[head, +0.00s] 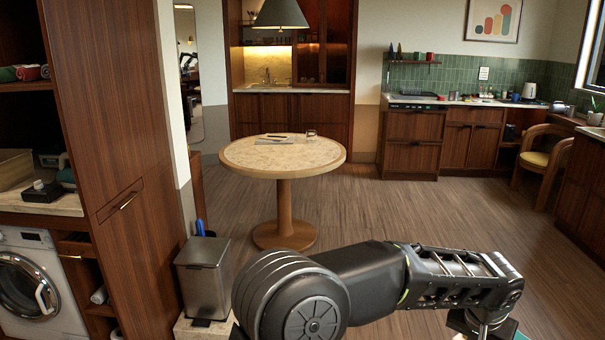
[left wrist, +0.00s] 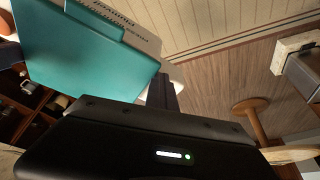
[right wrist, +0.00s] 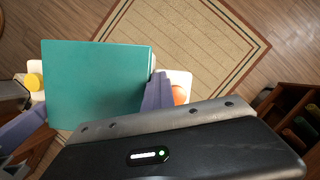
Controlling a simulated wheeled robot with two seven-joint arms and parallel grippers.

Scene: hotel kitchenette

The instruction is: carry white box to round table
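A teal flat-topped thing with a white, lettered side (left wrist: 128,22) fills the upper left of the left wrist view. A plain teal panel (right wrist: 98,85) lies between the spread fingers of my right gripper (right wrist: 100,105) in the right wrist view. White parts (right wrist: 178,78) show at both sides of it, with something orange and something yellow. I cannot tell if this is the white box. My left gripper (left wrist: 165,92) has one dark finger beside the teal thing. Neither view shows clearly whether the fingers press on anything. The round table (head: 283,172) stands ahead, left of centre.
A pen-like item, something flat and a glass (head: 311,134) are on the table. A grey bin (head: 203,278) stands near front left beside a tall wooden cabinet (head: 112,120). Wooden floor (head: 400,205) is clear right of the table. A chair (head: 541,158) is far right. A beige rug (right wrist: 205,45) lies below.

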